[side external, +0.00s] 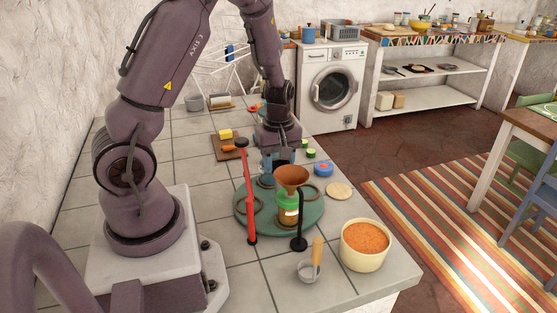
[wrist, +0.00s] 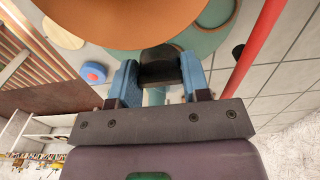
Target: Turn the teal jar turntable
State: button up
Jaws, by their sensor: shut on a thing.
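The round teal turntable (side external: 312,216) lies on the tiled counter. A green-banded jar (side external: 288,208) stands on it with a brown funnel (side external: 291,176) on top. My gripper (side external: 267,165) is at the turntable's far side, behind the funnel. In the wrist view its blue fingers (wrist: 158,78) are closed on a dark knob (wrist: 159,62). The knob's lower part and its join to the turntable are hidden. The funnel fills the top of the wrist view, close to the fingers, and part of the teal surface (wrist: 207,42) shows beyond.
A tub of orange grains (side external: 364,245) and a small cup (side external: 308,271) are at the front. A blue round container (side external: 323,169) and wooden disc (side external: 339,190) lie right, near the counter edge.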

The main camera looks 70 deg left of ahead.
jog(key=o, duration=1)
notch_tip(320, 180, up, 13)
jog(key=shift+o, duration=0.2)
